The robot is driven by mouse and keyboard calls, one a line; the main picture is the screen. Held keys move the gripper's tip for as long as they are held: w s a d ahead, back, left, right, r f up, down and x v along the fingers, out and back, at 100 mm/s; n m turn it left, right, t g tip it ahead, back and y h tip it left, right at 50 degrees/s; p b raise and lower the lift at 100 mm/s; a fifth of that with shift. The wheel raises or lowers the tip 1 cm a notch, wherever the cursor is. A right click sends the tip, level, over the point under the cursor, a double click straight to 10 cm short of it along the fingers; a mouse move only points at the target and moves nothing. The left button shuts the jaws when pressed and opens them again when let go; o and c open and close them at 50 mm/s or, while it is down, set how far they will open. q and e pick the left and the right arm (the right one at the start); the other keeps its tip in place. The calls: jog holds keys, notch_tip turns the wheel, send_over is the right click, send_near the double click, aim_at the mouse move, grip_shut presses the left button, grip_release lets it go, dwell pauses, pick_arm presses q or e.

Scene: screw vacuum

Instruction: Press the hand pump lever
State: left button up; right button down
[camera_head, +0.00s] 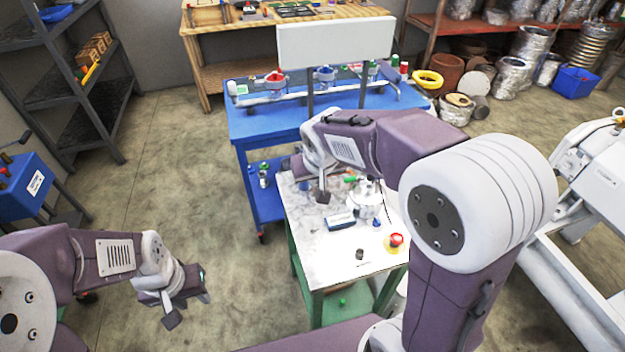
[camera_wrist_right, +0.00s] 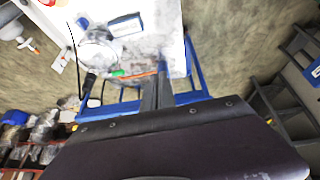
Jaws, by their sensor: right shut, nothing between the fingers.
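A silver round pump body (camera_head: 366,198) stands on the small white-topped table; it also shows in the right wrist view (camera_wrist_right: 98,50). A small green part (camera_wrist_right: 118,73) and a thin orange strip show beside it. I cannot tell for certain which part is the lever. My right gripper (camera_head: 322,196) is above the table's left part, left of the pump; it is shut and empty, and its fingers (camera_wrist_right: 157,92) show in the wrist view apart from the pump body. My left gripper (camera_head: 188,308) hangs over open floor at lower left; its finger gap is unclear.
A blue-and-white box (camera_head: 341,220), a red button (camera_head: 396,241) and a dark knob (camera_head: 360,254) sit on the white tabletop (camera_head: 335,265). A blue bench (camera_head: 250,128) stands behind. Dark shelves (camera_head: 70,75) are at left. The floor between is clear.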

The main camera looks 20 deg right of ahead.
jog(key=v, duration=0.3)
jog(key=shift+s+r, duration=0.2)
jog(key=shift+s, duration=0.1)
jog(key=shift+d, duration=0.1)
dwell(0.7)
